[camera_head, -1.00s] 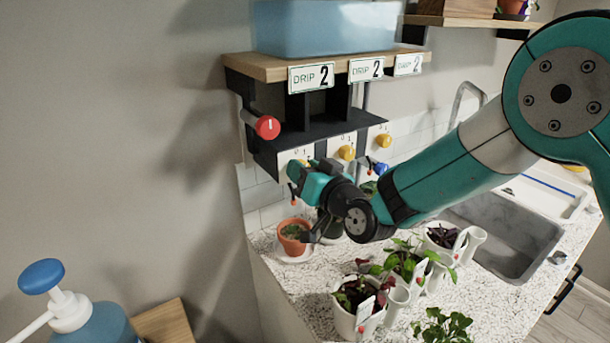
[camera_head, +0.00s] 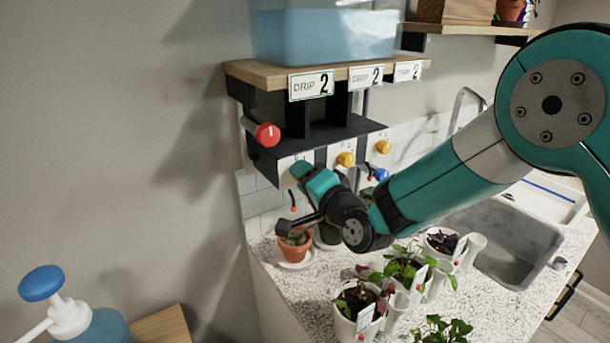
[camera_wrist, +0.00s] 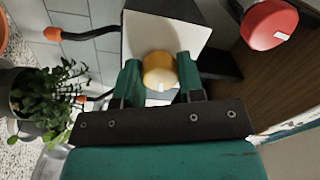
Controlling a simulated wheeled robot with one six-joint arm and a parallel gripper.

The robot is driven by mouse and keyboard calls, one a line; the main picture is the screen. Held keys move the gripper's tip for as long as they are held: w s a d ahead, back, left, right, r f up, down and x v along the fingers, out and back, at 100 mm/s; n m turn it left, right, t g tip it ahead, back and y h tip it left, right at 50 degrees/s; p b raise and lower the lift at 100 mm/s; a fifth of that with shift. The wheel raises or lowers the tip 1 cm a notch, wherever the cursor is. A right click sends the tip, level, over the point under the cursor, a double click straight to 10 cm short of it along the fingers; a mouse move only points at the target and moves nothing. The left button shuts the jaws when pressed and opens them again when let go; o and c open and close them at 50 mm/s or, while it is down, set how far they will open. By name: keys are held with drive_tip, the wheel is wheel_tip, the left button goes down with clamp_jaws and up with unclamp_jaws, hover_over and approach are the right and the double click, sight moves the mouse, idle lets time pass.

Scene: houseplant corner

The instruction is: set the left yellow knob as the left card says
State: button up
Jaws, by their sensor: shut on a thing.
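My gripper's two teal fingers (camera_wrist: 160,82) are shut on the left yellow knob (camera_wrist: 159,70), one finger on each side of it. The knob sits on a white panel (camera_wrist: 160,38), and a small white mark shows near its lower edge in the wrist view. In the head view my gripper (camera_head: 302,170) covers this knob at the leftmost panel. The left card (camera_head: 311,84) on the shelf edge reads "DRIP 2". Most of the dial numbers around the knob are hidden or too small to read.
A red knob (camera_head: 267,135) sticks out to the left above the panels; it also shows in the wrist view (camera_wrist: 270,22). Other yellow knobs (camera_head: 346,159) and a blue one (camera_head: 380,174) are to the right. A terracotta pot (camera_head: 294,246) stands below my gripper.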

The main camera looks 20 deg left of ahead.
drive_tip(key=shift+f+m, duration=0.1)
drive_tip(key=shift+m, duration=0.4)
drive_tip(key=o, duration=0.9)
drive_tip(key=shift+d, duration=0.1)
drive_tip(key=b+v, duration=1.1)
drive_tip(key=v, duration=0.6)
drive_tip(key=shift+s+d+b, duration=0.1)
drive_tip(key=shift+s+b, duration=0.1)
drive_tip(key=shift+b, duration=0.2)
